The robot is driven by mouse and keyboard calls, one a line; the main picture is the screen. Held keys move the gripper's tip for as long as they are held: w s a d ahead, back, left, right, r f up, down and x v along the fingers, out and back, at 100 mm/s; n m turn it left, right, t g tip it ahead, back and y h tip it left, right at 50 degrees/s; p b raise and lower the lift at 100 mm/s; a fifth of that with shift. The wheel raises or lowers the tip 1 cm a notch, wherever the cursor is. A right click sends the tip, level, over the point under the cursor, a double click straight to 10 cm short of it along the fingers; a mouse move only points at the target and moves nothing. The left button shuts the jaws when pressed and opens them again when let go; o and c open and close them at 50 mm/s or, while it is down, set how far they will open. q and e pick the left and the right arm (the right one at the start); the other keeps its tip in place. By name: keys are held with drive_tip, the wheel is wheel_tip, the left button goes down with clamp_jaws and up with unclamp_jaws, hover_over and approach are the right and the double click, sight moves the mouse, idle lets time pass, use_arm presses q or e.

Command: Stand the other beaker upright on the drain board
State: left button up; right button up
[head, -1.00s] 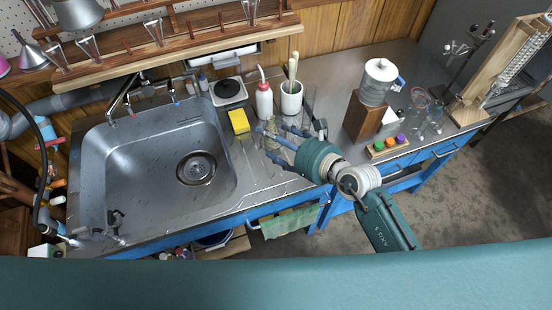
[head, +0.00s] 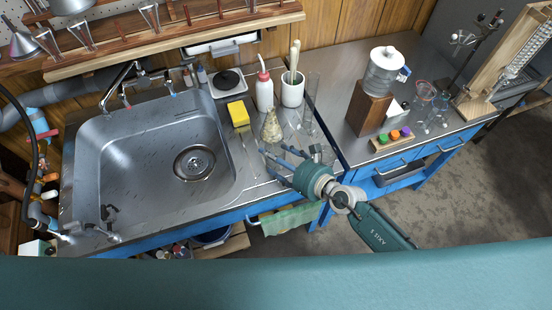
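My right gripper (head: 273,163) reaches in from the lower right over the front of the drain board (head: 256,172). Its blue-grey fingers are spread, and I see nothing between them. A conical flask (head: 271,128) with pale yellowish contents stands upright on the board, just beyond the fingers. A tall clear glass cylinder (head: 311,95) stands to its right. Small clear glass by the gripper's right side is too unclear to name. On the right bench, a clear vessel with a red rim (head: 425,92) stands among other glassware; I cannot tell which piece is a beaker. My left gripper is out of view.
The steel sink (head: 110,165) lies left of the board. A yellow sponge (head: 238,113), a wash bottle (head: 264,92) and a white pot (head: 292,90) stand at the back. A wooden block (head: 368,108) and a rack of coloured caps (head: 393,138) are to the right.

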drive_tip(key=o, duration=0.9)
drive_tip(key=shift+f, duration=0.1)
drive_tip(key=shift+s+r, duration=0.1)
drive_tip(key=shift+r, duration=0.15)
drive_tip(key=v, duration=1.2)
